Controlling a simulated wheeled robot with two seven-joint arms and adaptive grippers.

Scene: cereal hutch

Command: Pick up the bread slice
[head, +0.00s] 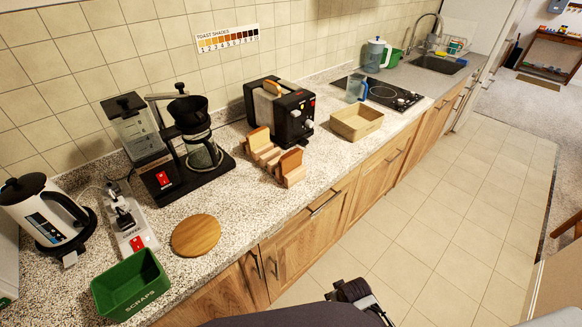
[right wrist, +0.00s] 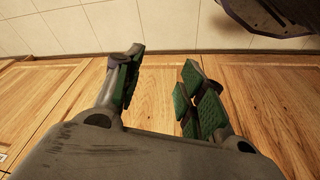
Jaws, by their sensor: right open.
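A bread slice (head: 258,138) stands upright in a wooden rack (head: 268,158) on the speckled counter. A second slice (head: 291,161) stands at the rack's front end. Another tan slice (head: 272,88) shows in the top of the black toaster (head: 281,112), behind the rack. My right gripper (head: 354,291) is low at the bottom of the head view, over the floor in front of the cabinets and well away from the bread. In the right wrist view the right gripper (right wrist: 160,92) is open and empty, facing the wooden cabinet doors. My left gripper is out of view.
A coffee maker (head: 157,160) stands left of the rack. A round wooden board (head: 196,236) and green scraps bin (head: 131,286) lie nearer. A tan bin (head: 357,122) sits right of the toaster, near the hob (head: 387,93). The floor (head: 440,190) is clear.

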